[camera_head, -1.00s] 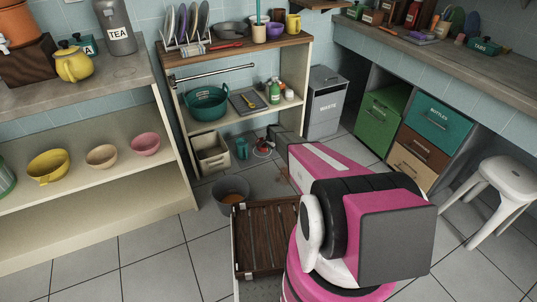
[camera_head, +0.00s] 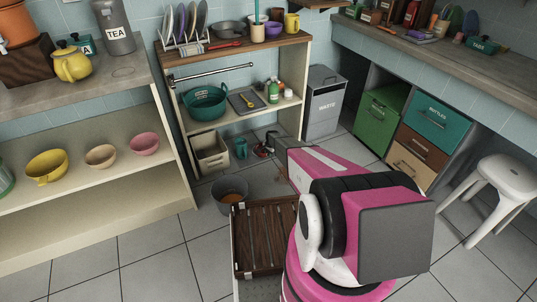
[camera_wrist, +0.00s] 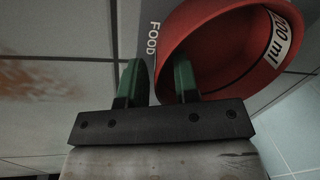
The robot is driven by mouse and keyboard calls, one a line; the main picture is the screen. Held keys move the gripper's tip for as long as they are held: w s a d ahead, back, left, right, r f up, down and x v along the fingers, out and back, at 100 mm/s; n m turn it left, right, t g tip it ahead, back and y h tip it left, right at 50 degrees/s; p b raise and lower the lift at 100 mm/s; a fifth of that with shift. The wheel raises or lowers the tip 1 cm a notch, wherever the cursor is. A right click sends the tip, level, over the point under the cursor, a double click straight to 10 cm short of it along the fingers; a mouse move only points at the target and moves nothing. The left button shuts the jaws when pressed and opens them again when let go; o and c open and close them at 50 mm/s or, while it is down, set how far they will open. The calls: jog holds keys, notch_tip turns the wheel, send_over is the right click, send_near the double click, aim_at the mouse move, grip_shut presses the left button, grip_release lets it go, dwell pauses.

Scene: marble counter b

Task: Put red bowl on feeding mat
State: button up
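The red bowl (camera_wrist: 225,65), marked with a white volume label, fills the upper right of the wrist view, its hollow side facing the camera. My gripper (camera_wrist: 160,75) has green fingers spread apart. One finger is outside the bowl's wall and the other is over its inside, with a gap showing. In the head view the bowl (camera_head: 261,152) is a small red patch by my gripper, near the floor and partly hidden. The grey feeding mat (camera_wrist: 152,42), lettered FOOD, shows beside and behind the bowl. I cannot tell whether the bowl touches it.
A teal mug (camera_head: 241,148) and a cream crate (camera_head: 211,154) stand just left of the bowl. A grey bucket (camera_head: 230,189) and a slatted wooden crate (camera_head: 264,236) are nearer. The waste bin (camera_head: 323,103) stands behind right. Brown stains mark the floor.

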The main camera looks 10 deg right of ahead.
jog(key=shift+r, duration=0.15)
notch_tip(320, 180, up, 11)
jog(key=s+d, duration=0.1)
jog(key=s, duration=0.1)
jog(key=s+r+n, duration=0.3)
jog(key=s+r, duration=1.1)
jog(key=s, duration=0.3)
jog(key=s+a+r+n+g, duration=0.1)
jog(key=s+r+n, duration=0.2)
jog(key=s+r, duration=1.1)
jog(key=s+r+n+h, duration=0.1)
jog(key=s+r+n, duration=0.2)
jog(key=s+r, duration=1.1)
jog(key=s, duration=0.6)
jog(key=shift+a+r+n+g, duration=0.15)
jog(key=shift+a+n+g, duration=0.15)
jog(key=shift+a+n, duration=0.1)
jog(key=shift+s, duration=0.15)
